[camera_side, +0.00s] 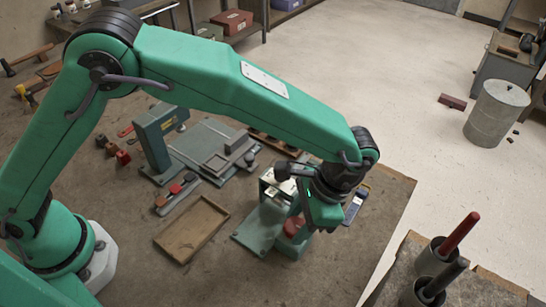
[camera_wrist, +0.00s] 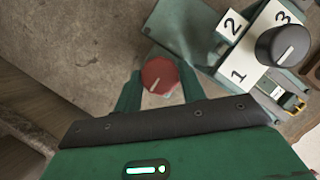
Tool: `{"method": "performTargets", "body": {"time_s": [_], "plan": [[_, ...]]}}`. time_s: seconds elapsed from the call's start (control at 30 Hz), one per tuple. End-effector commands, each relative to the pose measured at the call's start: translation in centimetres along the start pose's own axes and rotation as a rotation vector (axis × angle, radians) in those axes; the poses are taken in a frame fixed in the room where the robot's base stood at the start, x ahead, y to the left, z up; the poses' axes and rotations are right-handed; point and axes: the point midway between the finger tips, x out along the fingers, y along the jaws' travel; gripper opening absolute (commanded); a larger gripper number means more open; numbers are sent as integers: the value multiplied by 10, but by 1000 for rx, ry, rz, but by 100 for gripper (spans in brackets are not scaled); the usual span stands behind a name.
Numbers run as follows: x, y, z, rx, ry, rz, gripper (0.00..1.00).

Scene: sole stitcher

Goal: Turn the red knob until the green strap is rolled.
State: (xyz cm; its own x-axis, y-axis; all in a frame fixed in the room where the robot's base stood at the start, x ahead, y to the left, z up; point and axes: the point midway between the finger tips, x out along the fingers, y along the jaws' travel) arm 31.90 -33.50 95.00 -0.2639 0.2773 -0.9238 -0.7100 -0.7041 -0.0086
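The red knob (camera_wrist: 160,75) has a pale pointer line and lies between the two fingers of my gripper (camera_wrist: 159,82) in the wrist view. One finger is close on each side of it; I cannot tell whether they touch it. In the side view the red knob (camera_side: 293,227) shows low beside my gripper (camera_side: 311,217), on a green machine base (camera_side: 258,232). A small part with green and yellow bands (camera_wrist: 290,101) lies to the right in the wrist view; I cannot tell whether it is the green strap or how far it is rolled.
An empty brown tray (camera_side: 192,228) and a green press (camera_side: 158,135) are left on the bench. Cups with tools (camera_side: 434,262) stand front right.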

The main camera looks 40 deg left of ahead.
Motion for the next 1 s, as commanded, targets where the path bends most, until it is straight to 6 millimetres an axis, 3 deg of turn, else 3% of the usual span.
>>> {"method": "performTargets", "body": {"time_s": [0.67, 0.7, 1.0], "plan": [[0, 2, 0, 131, 3, -2, 18], [0, 2, 0, 131, 3, -2, 48], [0, 1, 0, 128, 3, -1, 49]]}}
